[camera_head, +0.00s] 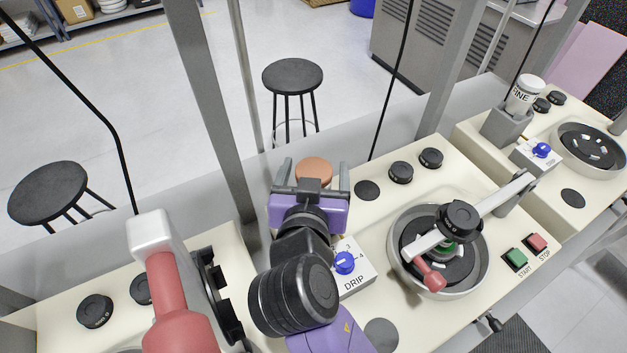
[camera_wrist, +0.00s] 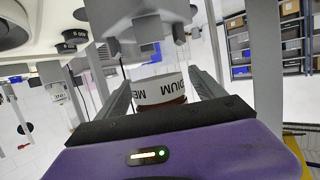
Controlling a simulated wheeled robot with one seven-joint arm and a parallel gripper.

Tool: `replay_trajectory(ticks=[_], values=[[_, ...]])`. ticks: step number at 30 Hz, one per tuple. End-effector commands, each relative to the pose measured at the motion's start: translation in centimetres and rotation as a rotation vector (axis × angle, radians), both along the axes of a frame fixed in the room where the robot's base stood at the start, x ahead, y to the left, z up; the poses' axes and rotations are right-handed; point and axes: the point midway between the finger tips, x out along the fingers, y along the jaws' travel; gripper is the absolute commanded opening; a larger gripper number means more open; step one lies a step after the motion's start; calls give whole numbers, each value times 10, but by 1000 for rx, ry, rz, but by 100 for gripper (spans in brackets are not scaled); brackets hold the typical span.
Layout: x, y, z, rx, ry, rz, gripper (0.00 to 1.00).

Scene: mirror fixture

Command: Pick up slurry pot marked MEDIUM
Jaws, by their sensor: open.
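The slurry pot marked MEDIUM (camera_wrist: 160,89) shows in the wrist view with a white label, its lettering upside down, and a brown part nearer the camera. In the head view, only its orange-brown top (camera_head: 314,170) shows beyond my purple gripper. My gripper (camera_head: 315,163) is open, with one finger on each side of the pot. In the wrist view, the fingers (camera_wrist: 159,80) also flank it. I cannot tell whether either finger touches it. The pot's lower part and its seat are hidden in the head view.
A polishing bowl with an arm (camera_head: 398,252) stands right of my gripper. The DRIP dial box (camera_head: 357,281) is close beside my wrist. A white FINE pot (camera_head: 524,94) sits in a grey holder (camera_head: 505,127) farther right. A grey upright post (camera_head: 212,110) stands left of my gripper.

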Motion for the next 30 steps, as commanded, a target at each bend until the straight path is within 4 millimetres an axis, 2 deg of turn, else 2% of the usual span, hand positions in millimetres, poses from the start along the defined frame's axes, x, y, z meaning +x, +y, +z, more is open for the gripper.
replay_trajectory(ticks=[3,10,22,30], values=[[8,-2,-2,-1,0,0,79],[8,-2,-3,0,0,1,79],[8,-1,-3,0,0,1,0],[8,-2,-1,1,-2,1,0]])
